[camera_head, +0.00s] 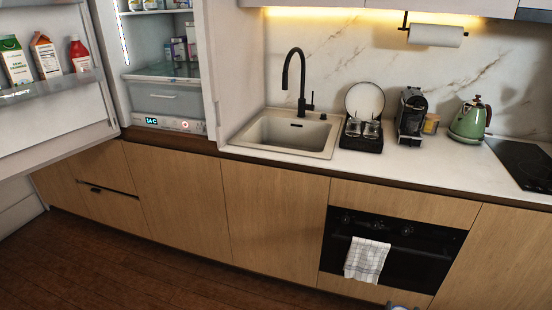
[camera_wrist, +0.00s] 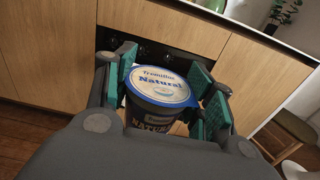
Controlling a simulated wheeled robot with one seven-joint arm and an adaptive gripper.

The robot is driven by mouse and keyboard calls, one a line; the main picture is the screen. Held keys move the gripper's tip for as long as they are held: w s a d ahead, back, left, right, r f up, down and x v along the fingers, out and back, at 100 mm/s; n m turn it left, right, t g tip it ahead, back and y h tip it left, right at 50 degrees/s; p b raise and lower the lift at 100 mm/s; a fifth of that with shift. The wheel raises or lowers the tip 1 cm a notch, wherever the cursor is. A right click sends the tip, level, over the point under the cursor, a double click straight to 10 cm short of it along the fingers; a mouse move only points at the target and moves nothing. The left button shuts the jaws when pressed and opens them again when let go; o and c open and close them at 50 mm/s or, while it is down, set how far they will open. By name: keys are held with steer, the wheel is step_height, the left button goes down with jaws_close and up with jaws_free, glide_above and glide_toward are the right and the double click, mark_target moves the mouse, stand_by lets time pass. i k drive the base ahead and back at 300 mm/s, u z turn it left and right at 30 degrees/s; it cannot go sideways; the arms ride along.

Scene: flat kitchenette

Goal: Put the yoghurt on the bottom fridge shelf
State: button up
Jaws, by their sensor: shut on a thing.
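The yoghurt (camera_wrist: 160,92) is a dark tub with a blue and white lid reading "Natural". In the wrist view it is upright between the teal pads of my gripper (camera_wrist: 163,80), which is shut on it. The open fridge (camera_head: 205,60) stands at the upper left in the head view. Its bottom shelf (camera_head: 150,73) is a glass plate above a clear drawer (camera_head: 165,97). The shelf's front is bare, and several small cartons (camera_head: 180,50) stand toward its back right. In the wrist view my gripper is in front of the oven, away from the fridge.
The fridge door (camera_head: 50,120) is swung open to the left, with cartons and a red bottle (camera_head: 79,55) in its rack. The counter (camera_head: 400,170) holds a sink (camera_head: 285,133), dish rack, coffee machine (camera_head: 411,115) and kettle (camera_head: 468,120). The wooden floor (camera_head: 120,270) before the cabinets is clear.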

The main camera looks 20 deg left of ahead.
mark_target(181, 71)
steer(key=k, duration=0.4)
steer(key=u, duration=2.1)
steer(key=i, duration=3.55)
steer(key=z, duration=2.65)
